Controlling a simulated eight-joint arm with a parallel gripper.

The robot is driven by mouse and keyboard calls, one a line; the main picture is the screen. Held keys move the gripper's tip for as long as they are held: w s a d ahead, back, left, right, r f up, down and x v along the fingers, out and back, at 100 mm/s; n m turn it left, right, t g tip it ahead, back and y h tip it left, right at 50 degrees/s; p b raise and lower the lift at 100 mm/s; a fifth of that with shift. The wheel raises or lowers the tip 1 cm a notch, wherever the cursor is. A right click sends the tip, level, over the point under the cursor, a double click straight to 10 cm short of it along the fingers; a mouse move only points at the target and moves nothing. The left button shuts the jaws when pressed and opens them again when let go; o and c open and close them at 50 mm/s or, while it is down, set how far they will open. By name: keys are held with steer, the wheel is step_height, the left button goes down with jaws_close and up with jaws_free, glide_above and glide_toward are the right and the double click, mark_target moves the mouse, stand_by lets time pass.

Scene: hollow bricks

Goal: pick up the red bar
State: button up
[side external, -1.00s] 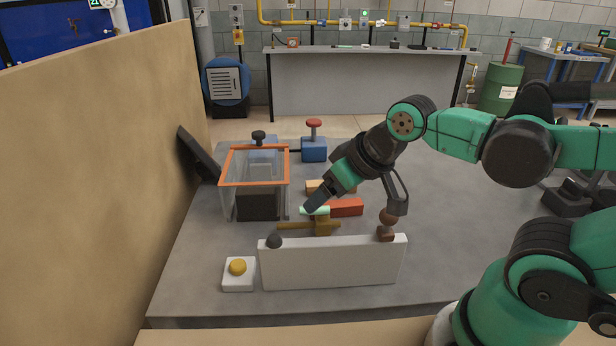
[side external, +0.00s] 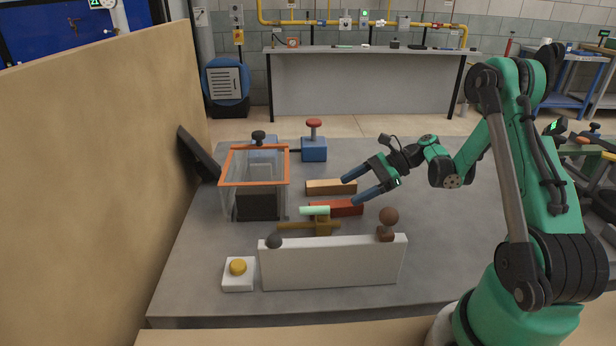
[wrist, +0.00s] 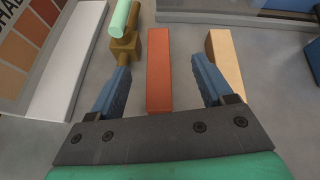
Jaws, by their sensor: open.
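The red bar (side external: 345,208) lies flat on the grey table, partly behind a brown stand with a pale green cylinder (side external: 314,210) on it. In the wrist view the red bar (wrist: 159,82) runs lengthwise between my two fingers, with space on both sides. My gripper (side external: 349,190) is open and empty, fingers pointing left; one finger is near the red bar and the other near a tan bar (side external: 331,187) behind it. In the wrist view the fingers of my gripper (wrist: 160,70) are spread wide. Whether the fingertips are level with the red bar is hard to tell.
An orange-rimmed clear box (side external: 255,182) stands left. A yellow button (side external: 238,267) and a red-topped blue block (side external: 314,147) are nearby. The table's right middle is clear.

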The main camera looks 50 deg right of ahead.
mark_target(343, 203)
steer(key=shift+s+d+f+m+t+y, duration=0.4)
steer(key=shift+s+d+f+m+y, duration=0.1)
steer(key=shift+s+d+f+m, duration=0.2)
steer(key=shift+f, duration=0.25)
steer(key=shift+x, duration=2.7)
jaws_close()
